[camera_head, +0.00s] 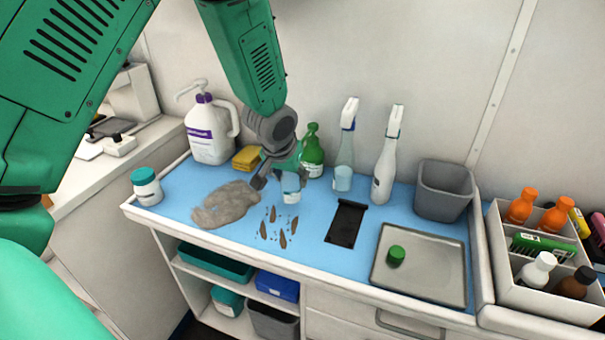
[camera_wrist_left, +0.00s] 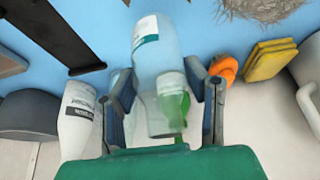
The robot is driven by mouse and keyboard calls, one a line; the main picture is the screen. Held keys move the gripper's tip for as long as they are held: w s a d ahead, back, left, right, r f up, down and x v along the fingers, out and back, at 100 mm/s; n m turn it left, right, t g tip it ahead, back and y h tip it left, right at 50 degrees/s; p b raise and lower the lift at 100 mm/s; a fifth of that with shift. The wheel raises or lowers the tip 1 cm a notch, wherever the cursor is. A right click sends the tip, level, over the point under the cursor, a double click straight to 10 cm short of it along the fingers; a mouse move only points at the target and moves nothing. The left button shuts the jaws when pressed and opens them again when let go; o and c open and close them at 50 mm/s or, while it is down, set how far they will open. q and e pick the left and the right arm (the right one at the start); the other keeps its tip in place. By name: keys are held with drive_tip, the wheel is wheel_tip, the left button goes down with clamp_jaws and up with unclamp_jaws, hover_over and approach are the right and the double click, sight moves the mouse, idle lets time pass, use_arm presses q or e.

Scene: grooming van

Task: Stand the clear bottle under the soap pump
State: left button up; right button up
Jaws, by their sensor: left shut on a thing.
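The clear bottle (camera_head: 291,190), with a white and teal label, is between the fingers of my left gripper (camera_head: 276,178). In the left wrist view the clear bottle (camera_wrist_left: 155,52) fills the gap between the two fingers (camera_wrist_left: 168,88), which are shut on it. I cannot tell whether its base touches the blue counter mat. The soap pump (camera_head: 208,132), a white jug with a purple label and a spout on top, stands at the back left, apart from the bottle. The pump jug's edge (camera_wrist_left: 309,75) shows in the wrist view. My right gripper is out of view.
A green bottle (camera_head: 313,155), clear spray bottle (camera_head: 344,178) and white spray bottle (camera_head: 385,165) stand behind and right. A yellow sponge (camera_head: 246,158) and fur clump (camera_head: 226,204) lie near the pump. A lidded jar (camera_head: 147,187) stands left; a tray (camera_head: 435,275) lies right.

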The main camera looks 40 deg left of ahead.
use_arm(q)
wheel_tip(320, 180, down, 2)
drive_tip(key=shift+f, duration=0.2)
drive_tip(key=w, duration=0.2)
drive_tip(key=w+a, duration=0.1)
drive_tip(key=w, duration=0.1)
drive_tip(key=shift+w+a, duration=0.1)
drive_tip(key=shift+w, duration=0.05)
drive_tip(key=w, duration=0.2)
drive_tip(key=w+a, duration=0.1)
drive_tip(key=shift+w+f, duration=0.2)
drive_tip(key=shift+f, duration=0.35)
drive_tip(key=o, duration=1.3)
drive_tip(key=shift+o, duration=0.2)
